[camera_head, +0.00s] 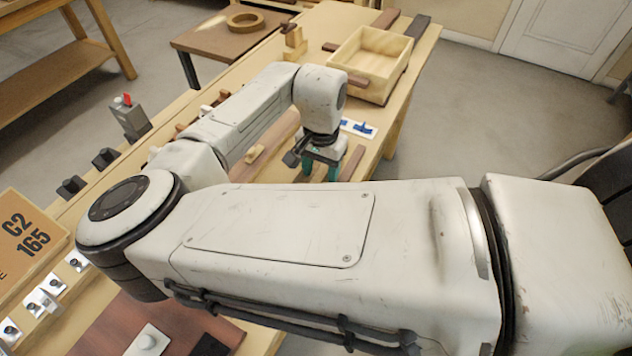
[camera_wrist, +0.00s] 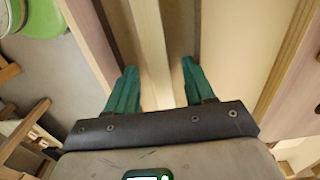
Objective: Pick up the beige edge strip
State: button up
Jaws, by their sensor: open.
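A long pale beige strip (camera_wrist: 152,45), which looks like the beige edge strip, runs from the top of the wrist view down between my gripper's fingers. My gripper (camera_wrist: 159,66) is open, with one green finger on each side of the strip. The strip lies closer to the left finger. I cannot tell whether the fingers are level with it or above it. In the head view my gripper (camera_head: 321,170) points down over the bench, partly behind my arm. I cannot make out the strip there.
An open wooden tray (camera_head: 352,76) stands at the far end of the bench. A white plate with blue parts (camera_head: 358,128) lies near the gripper. A reddish-brown board (camera_wrist: 88,40) runs left of the strip. A box marked C2 165 (camera_head: 27,240) is at the near left.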

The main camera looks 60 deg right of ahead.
grip_shut()
dwell(0.4)
